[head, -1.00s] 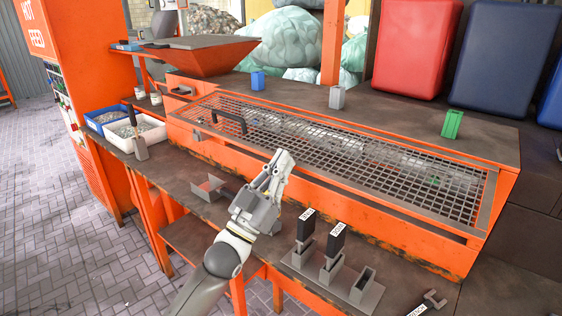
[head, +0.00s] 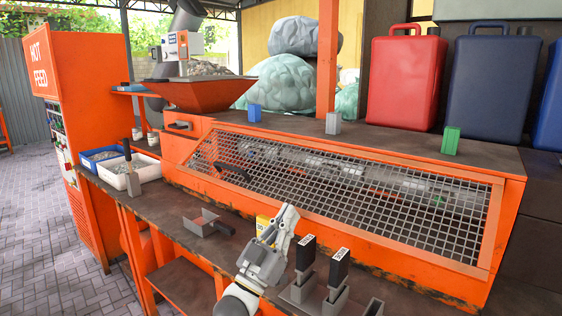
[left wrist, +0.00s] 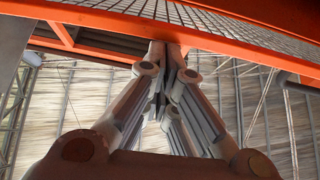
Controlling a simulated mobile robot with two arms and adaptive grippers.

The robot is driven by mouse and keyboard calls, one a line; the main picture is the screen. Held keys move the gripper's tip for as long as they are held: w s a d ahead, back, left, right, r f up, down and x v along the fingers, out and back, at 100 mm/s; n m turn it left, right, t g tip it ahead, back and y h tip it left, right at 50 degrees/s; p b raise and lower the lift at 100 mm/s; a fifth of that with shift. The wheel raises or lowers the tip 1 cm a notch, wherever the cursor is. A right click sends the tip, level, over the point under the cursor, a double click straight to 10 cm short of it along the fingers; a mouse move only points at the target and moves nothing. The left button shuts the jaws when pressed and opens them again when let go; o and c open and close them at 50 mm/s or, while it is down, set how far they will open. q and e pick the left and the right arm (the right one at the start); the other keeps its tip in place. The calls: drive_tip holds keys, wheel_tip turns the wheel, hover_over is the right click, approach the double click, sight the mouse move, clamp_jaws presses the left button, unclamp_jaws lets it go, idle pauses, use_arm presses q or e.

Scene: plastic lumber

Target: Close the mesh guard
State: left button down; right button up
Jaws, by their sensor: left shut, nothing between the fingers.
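The mesh guard (head: 340,185) is a long grey wire grid in an orange frame on the orange machine. It slopes down toward me, and its lower edge appears to lie against the machine's front. Its dark handle (head: 232,172) is near the lower left. My left gripper (head: 290,212) is shut and empty, pointing up in front of the machine, right of the handle. In the left wrist view its fingertips (left wrist: 168,50) are close under an orange edge, with mesh (left wrist: 200,15) above. I cannot tell whether they touch. My right gripper is not in view.
A grey open holder (head: 208,222) and a yellow block (head: 265,228) are on the bench near my left gripper. Black-handled tools (head: 306,253) stand in holders to its right. White (head: 130,172) and blue bins are at the left. Small blue, grey and green blocks stand behind the guard.

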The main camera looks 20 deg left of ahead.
use_arm(q)
drive_tip(key=shift+w+d+f+b, duration=0.15)
drive_tip(key=shift+w+f+b, duration=0.2)
drive_tip(key=shift+f, duration=0.25)
drive_tip(key=shift+w+d+f+b, duration=0.1)
drive_tip(key=shift+w+f+b, duration=0.25)
drive_tip(key=shift+f, duration=0.25)
drive_tip(key=shift+r, duration=0.1)
